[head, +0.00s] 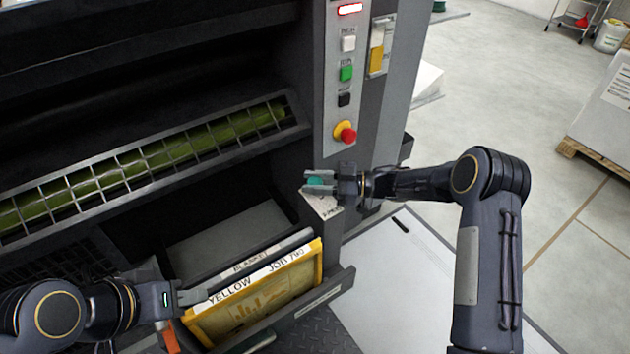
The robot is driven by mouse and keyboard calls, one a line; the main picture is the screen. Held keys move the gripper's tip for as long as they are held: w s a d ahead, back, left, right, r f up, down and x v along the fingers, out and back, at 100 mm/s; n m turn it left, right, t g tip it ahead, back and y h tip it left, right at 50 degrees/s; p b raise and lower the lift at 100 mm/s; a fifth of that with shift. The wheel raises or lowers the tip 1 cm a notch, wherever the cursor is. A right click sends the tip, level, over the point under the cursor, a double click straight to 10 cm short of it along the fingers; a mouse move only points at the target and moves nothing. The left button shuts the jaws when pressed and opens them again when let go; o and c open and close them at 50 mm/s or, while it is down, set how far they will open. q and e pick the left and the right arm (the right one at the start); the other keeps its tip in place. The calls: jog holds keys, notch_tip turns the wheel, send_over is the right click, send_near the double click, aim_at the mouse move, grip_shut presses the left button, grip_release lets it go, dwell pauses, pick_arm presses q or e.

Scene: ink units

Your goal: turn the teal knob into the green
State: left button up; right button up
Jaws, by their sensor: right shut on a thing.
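The teal knob (315,181) sits low on the front of the dark machine, just above a small white label plate (324,205). My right gripper (318,182) comes in from the right with its fingers on either side of the knob, shut on it. The fingers hide part of the knob, and I cannot make out its pointer or a green zone on its scale. My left gripper (191,296) is at the lower left, beside the upper left corner of a yellow-framed plate; its finger gap is not clear.
Above the knob are a red stop button (345,132), a black button (344,99), a green button (346,73) and a white button (349,44). A green roller (170,150) lies behind a grille. Open floor is at right.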

jog(key=o, duration=1)
jog(key=shift+c, duration=0.2)
jog(key=d+p, duration=0.2)
jog(key=d, duration=0.5)
jog(key=shift+s+d+p, duration=0.25)
jog(key=shift+d+p, duration=0.05)
jog(key=shift+d, duration=0.1)
